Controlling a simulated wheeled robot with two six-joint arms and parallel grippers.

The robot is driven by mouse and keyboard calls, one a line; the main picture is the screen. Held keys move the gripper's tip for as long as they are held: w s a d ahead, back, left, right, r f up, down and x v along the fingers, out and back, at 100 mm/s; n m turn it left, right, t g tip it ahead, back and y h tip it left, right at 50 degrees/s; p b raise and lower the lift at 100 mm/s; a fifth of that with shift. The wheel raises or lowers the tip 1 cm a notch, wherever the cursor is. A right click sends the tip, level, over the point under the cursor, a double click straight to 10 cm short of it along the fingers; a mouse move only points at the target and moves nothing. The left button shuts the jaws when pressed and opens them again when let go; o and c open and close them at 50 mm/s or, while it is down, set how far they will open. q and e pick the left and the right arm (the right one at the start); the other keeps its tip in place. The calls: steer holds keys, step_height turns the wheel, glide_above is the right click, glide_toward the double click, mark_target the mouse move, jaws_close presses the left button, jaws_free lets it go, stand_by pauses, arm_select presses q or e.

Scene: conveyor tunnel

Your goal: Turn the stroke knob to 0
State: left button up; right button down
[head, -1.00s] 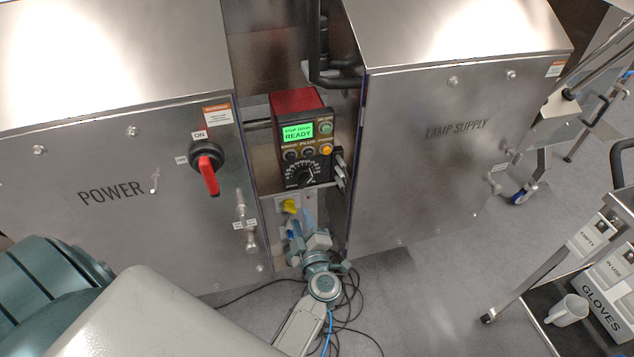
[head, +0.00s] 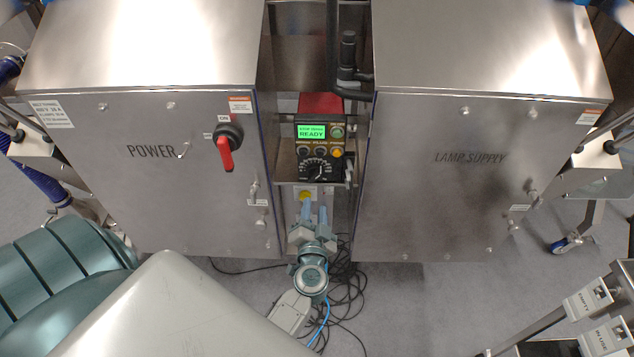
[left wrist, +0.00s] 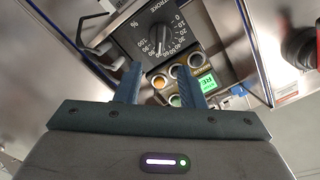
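The stroke knob (head: 316,168) is a black dial with white numbers low on a small control box between two steel cabinets. The left wrist view shows the same knob (left wrist: 155,39) close up, with a scale from 0 to 100. Its pointer seems to face the numbers above the middle of the scale, but I cannot read the exact value. My left gripper (head: 314,208) is below the box, fingers pointing up towards it. In the left wrist view its fingers (left wrist: 160,84) are apart with nothing between them, short of the knob. My right gripper is not in view.
The box carries a green READY screen (head: 311,131) and several round buttons. The POWER cabinet (head: 150,190) with a red switch handle (head: 226,152) stands left, the LAMP SUPPLY cabinet (head: 450,200) right. The gap between is narrow. Cables (head: 345,290) lie on the floor.

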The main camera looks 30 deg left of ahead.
mark_target(316, 178)
arm_select(q)
steer(key=x, duration=1)
steer(key=shift+a, duration=0.15)
jaws_close()
